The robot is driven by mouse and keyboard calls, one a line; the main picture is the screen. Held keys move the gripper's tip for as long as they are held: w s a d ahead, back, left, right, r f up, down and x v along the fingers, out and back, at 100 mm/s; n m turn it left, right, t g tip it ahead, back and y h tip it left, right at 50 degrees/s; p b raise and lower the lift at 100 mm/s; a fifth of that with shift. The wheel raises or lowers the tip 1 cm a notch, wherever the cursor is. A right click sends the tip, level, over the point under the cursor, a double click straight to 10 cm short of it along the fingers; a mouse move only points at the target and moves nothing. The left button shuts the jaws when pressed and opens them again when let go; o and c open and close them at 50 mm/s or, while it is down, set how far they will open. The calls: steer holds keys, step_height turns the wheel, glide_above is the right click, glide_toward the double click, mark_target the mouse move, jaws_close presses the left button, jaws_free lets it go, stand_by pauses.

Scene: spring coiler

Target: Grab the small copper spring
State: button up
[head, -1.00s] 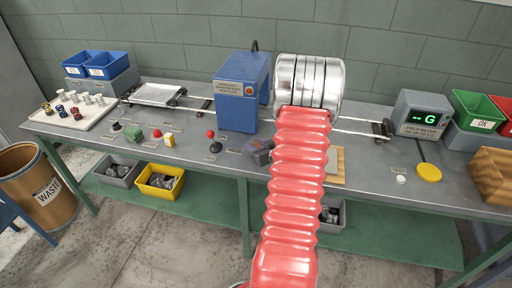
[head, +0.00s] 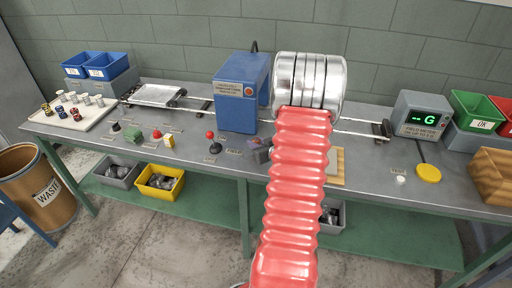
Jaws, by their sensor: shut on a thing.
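I cannot make out a small copper spring in the head view. On the pale tray (head: 97,122) at the left end of the bench stand several small coil-like pieces, some silvery (head: 87,99) and some dark with coloured bands (head: 62,111); they are too small to tell their metal. My red ribbed arm with its silver end rises over the middle of the bench and hides what lies behind it. My gripper does not show clearly. A small dark, pinkish part (head: 259,151) peeks out left of the arm; I cannot tell what it is.
A blue machine (head: 241,93) stands left of my arm, with a rail (head: 350,132) behind. A meter box (head: 421,115) reads "-G". A waste drum (head: 42,187) is at left.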

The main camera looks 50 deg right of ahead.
mark_target(256, 140)
step_height(256, 140, up, 8)
steer(key=shift+r, duration=0.25)
stand_by(0.7)
